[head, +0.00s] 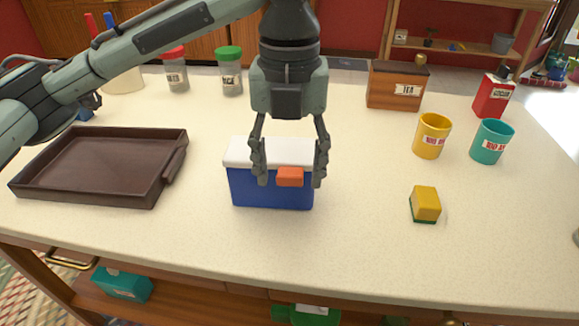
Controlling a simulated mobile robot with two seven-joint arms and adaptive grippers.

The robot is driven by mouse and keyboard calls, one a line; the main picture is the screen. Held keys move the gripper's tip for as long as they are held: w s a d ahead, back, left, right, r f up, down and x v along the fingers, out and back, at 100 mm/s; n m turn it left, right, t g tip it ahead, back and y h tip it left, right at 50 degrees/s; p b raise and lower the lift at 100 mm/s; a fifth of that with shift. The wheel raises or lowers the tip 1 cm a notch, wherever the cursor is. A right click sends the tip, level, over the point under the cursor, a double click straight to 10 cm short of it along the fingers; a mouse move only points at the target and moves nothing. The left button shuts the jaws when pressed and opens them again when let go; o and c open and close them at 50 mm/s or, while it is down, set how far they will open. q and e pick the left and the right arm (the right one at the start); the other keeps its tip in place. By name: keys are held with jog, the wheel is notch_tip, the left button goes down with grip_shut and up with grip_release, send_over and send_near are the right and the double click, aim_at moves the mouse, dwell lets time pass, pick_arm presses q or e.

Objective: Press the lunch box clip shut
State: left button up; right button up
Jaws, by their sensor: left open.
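The lunch box (262,193) stands on the counter in the head view, with a blue body and a white lid (240,152). The lid looks lowered onto the body. An orange clip (290,177) is on the front side near the lid's edge; I cannot tell whether it is fully shut. My left gripper (291,178) points down over the box. Its fingers are open, one on each side of the clip, with no clear contact visible. The gripper hides part of the lid. My right gripper is not in view.
A brown tray (100,203) lies to the left. A yellow and green sponge (425,204), a yellow mug (432,136) and a teal mug (492,142) are to the right. A wooden tea box (393,88) and jars (229,72) stand behind. The counter in front is clear.

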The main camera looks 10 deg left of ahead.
pick_arm(q)
jog(key=shift+f, duration=0.3)
jog(key=c, duration=1.2)
jog(key=shift+o, duration=0.2)
